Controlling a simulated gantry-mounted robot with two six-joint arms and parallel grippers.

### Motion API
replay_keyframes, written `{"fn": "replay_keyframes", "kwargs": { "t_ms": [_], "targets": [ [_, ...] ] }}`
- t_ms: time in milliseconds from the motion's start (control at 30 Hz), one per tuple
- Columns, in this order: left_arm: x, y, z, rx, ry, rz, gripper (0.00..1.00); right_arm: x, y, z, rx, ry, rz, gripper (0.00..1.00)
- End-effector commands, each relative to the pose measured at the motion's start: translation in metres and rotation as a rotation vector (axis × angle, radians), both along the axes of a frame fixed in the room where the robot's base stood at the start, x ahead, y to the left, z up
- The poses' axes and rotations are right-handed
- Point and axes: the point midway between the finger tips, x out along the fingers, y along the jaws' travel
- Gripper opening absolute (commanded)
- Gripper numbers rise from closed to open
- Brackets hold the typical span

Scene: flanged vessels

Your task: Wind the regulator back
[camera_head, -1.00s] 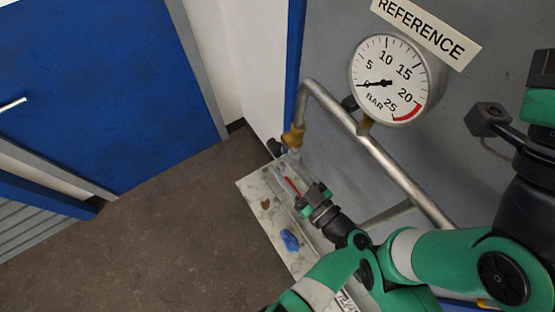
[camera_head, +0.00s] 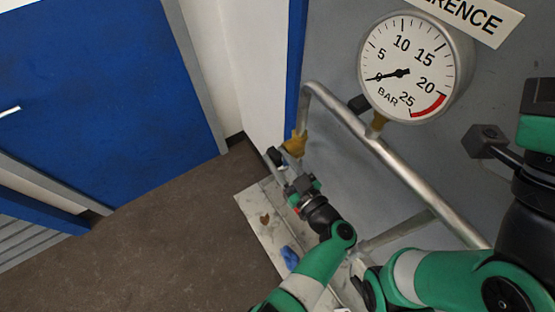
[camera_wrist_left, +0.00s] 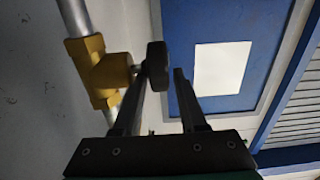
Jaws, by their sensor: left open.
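The regulator has a yellow-brown body (camera_head: 295,143) on the upright end of a grey pipe, with a dark round knob (camera_head: 274,157) on its left side. In the left wrist view the yellow body (camera_wrist_left: 100,72) is at left and the black knob (camera_wrist_left: 157,64) sticks out towards the right. My left gripper (camera_head: 281,168) is open at the knob; in the wrist view its two fingers (camera_wrist_left: 163,78) reach up to it. The knob overlaps the left fingertip, and a gap shows to the right finger. I cannot tell whether they touch. My right arm is at the right edge, its fingers unclear.
A round gauge (camera_head: 416,66) on the grey panel has its needle near 0, under a sign ending in "RENCE". A slanting pipe (camera_head: 410,178) runs below it. A pale stained ledge (camera_head: 256,212) with a blue scrap lies under my left gripper. Open brown floor is at left.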

Motion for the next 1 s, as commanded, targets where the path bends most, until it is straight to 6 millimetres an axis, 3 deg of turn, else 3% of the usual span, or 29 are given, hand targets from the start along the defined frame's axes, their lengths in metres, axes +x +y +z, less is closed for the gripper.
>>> {"fn": "replay_keyframes", "kwargs": {
  "t_ms": [267,500,800,1000],
  "targets": [
    [0.003,0.002,0.001,0.001,0.001,0.0,0.41,0.0,0.0,-0.001,0.0,0.0,0.0,0.41],
    [0.002,0.002,0.001,0.001,0.0,0.0,0.0,0.0,0.0,-0.001,0.0,0.0,0.0,0.41],
    [0.002,0.002,0.002,-0.002,0.006,0.0,0.0,0.0,0.0,0.002,0.0,0.0,0.0,0.41],
    [0.003,0.002,0.007,-0.029,0.05,0.0,0.0,0.0,0.0,0.017,0.0,0.0,0.0,0.41]
  ]
}}
